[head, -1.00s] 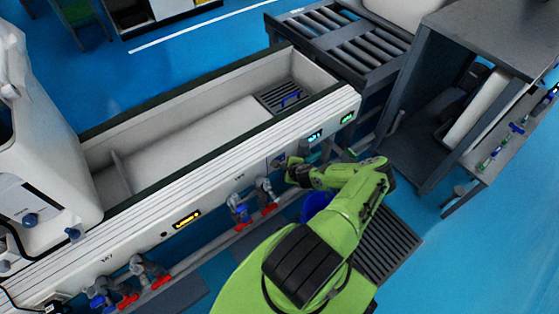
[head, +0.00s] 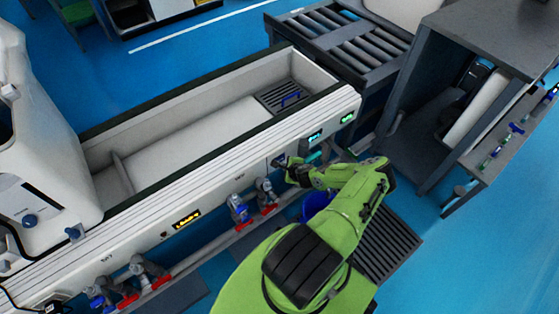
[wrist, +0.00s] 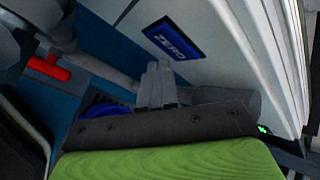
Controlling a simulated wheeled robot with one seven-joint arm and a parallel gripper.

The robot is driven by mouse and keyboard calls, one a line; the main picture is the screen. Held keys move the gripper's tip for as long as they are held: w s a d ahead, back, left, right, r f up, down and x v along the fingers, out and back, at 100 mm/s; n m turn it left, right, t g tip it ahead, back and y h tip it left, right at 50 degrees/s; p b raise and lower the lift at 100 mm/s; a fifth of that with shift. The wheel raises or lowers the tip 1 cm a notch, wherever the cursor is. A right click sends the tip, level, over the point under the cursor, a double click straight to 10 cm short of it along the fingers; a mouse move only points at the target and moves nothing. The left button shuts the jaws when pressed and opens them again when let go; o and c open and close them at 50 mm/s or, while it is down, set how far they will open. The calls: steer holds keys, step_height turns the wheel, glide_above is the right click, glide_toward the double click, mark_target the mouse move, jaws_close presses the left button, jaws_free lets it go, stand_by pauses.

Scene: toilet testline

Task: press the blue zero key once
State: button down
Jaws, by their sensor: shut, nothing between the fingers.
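The blue zero key (wrist: 174,38) is a flat blue rectangle with white "ZERO" lettering on the white panel, in the upper middle of the wrist view. My gripper (wrist: 160,68) is shut and empty, its grey fingertips just below the key's lower edge in that picture. I cannot tell whether the tips touch the panel. In the head view my gripper (head: 279,161) is at the front face of the white trough unit (head: 225,186). The key cannot be made out there.
An amber display (head: 187,219) and green-lit displays (head: 347,118) are on the same front face. Valves with red handles (head: 268,209) and pipes run below it. A blue bucket (head: 316,204) stands under my arm. A grey cabinet (head: 480,45) is at the right.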

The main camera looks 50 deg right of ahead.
stand_by(0.3)
steer(key=shift+w+d, duration=0.1)
steer(key=shift+w, duration=0.3)
steer(key=shift+w+d, duration=0.1)
steer(key=shift+w, duration=0.25)
stand_by(0.5)
steer(key=shift+s, duration=0.1)
steer(key=shift+s+a, duration=0.2)
steer(key=shift+s, duration=0.45)
steer(key=shift+s+a+p, duration=0.2)
steer(key=shift+s+p, duration=0.05)
steer(key=shift+s, duration=0.55)
steer(key=shift+s+a+p, duration=0.15)
steer(key=shift+s+p, duration=0.15)
steer(key=shift+s, duration=0.55)
steer(key=shift+s+a+p, duration=0.2)
steer(key=shift+s+p, duration=0.05)
steer(key=shift+s, duration=0.55)
